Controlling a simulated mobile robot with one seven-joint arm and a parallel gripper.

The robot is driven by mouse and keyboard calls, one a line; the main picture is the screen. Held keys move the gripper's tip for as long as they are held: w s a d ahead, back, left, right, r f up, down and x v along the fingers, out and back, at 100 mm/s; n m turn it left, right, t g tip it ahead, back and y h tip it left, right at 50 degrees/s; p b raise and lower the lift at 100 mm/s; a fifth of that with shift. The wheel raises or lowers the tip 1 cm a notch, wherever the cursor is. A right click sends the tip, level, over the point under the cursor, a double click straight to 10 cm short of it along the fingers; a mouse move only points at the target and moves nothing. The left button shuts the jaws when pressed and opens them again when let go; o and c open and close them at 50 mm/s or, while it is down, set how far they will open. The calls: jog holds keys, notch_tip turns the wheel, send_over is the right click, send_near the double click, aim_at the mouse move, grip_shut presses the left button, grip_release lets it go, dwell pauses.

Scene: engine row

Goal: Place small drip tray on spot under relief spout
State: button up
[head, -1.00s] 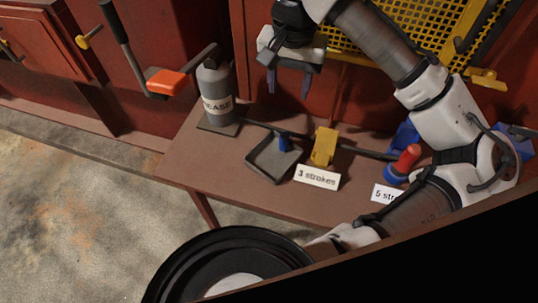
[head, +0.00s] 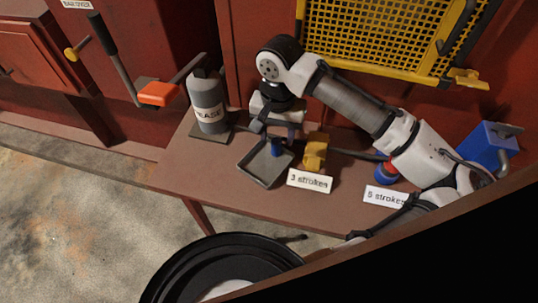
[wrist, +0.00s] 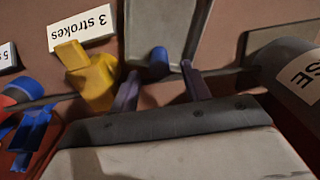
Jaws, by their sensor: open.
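The small drip tray (head: 258,172) is a shallow dark grey square with a blue grip (head: 277,147) at its back edge. It lies on the brown bench. My gripper (head: 275,135) is open, pointing down just behind the grip. In the wrist view, the fingertips of my gripper (wrist: 160,82) lie either side of the blue grip (wrist: 159,62), with the tray (wrist: 165,20) beyond. I cannot tell whether the fingers touch the grip. I cannot make out a relief spout or the spot under it.
A grease canister (head: 208,100) stands left of the tray. A yellow block (head: 315,152) and a "3 strokes" card (head: 309,181) are close on its right. A "5 strokes" card (head: 384,197) and a blue box (head: 487,145) are farther right.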

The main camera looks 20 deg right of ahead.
jog(key=shift+f, duration=0.7)
grip_shut()
jog(key=shift+r, duration=0.15)
